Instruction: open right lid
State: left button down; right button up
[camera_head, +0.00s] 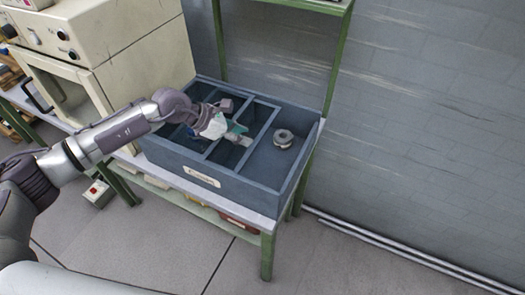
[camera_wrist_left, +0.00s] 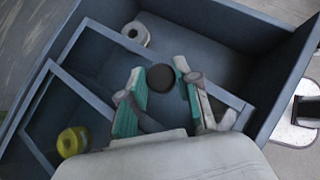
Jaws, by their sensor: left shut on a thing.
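A blue-grey divided box (camera_head: 167,157) stands on the bench; it also shows in the left wrist view (camera_wrist_left: 275,95). I cannot make out a separate right lid; the wide right section looks open. My left gripper (camera_head: 236,133) is over the middle dividers, just left of that section. In the left wrist view its teal-padded fingers (camera_wrist_left: 163,93) are on either side of a small dark round thing (camera_wrist_left: 161,76), which looks gripped. I cannot tell whether this is a lid's knob. My right gripper is not in view.
A pale ring-shaped spool (camera_head: 284,138) lies in the right section. A yellow spool (camera_wrist_left: 72,141) sits in a smaller compartment. A cream machine (camera_head: 100,45) stands left of the box. A green frame post (camera_head: 338,65) rises behind the box, near the wall.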

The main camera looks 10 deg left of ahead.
aim_at(231, 142)
pick_arm(q)
jog(key=shift+w+a+f+b, duration=0.1)
jog(key=shift+w+a+b, duration=0.15)
jog(key=shift+a, duration=0.35)
jog(key=shift+w+a+f+b, duration=0.15)
jog(key=shift+a+b, duration=0.1)
jog(key=shift+a, duration=0.3)
jog(key=shift+w+a+r, duration=0.1)
jog(key=shift+a+r, duration=0.2)
jog(key=shift+a, duration=0.05)
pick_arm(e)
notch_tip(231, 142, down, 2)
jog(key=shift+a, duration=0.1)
pick_arm(q)
jog(key=c, duration=0.9)
grip_release()
jog(key=shift+o, duration=0.2)
jog(key=shift+a+r, duration=0.15)
jog(key=shift+a, duration=0.05)
jog(key=v, duration=1.1)
jog(key=shift+s+r, duration=0.2)
